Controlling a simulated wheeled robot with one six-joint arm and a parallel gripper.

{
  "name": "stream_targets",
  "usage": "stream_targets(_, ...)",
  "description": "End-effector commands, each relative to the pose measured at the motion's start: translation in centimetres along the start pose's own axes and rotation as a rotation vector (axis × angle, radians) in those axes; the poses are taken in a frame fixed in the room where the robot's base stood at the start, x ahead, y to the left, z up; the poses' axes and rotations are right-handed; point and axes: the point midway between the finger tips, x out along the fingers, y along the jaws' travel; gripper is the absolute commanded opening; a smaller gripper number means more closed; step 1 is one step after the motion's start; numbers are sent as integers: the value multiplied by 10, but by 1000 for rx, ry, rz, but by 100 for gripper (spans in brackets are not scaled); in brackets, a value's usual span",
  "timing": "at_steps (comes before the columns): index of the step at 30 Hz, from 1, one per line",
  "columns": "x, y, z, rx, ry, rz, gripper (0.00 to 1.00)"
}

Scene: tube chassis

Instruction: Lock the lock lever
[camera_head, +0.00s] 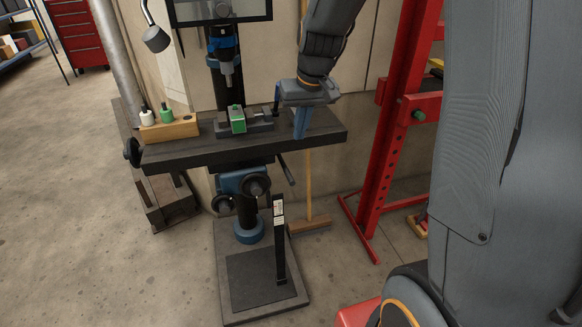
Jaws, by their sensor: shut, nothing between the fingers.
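The drill press stands in the middle of the view with a dark work table (200,155). A thin dark lever (287,170) sticks out below the table at the right of the column and looks like the lock lever. It slants, with its lower end to the right. My gripper (300,134) points down at the right part of the table, with its blue fingers shut and empty. The fingertips appear above and slightly right of the lever, apart from it in the picture. The depth between them is hard to tell.
A vise (262,125) with a green block (237,119) sits on the table. A wooden holder (170,128) with bottles stands at its left. A red frame (394,130) rises at the right. A broom (308,195) leans behind the press.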

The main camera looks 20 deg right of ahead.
Motion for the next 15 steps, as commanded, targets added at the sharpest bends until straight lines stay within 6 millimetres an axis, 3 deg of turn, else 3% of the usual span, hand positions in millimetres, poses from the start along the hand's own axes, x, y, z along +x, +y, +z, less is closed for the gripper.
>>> stream_targets(7,13,-2,1,-3,-4,-1,0)
stream_targets(15,61,-3,2,-3,-6,-2,0)
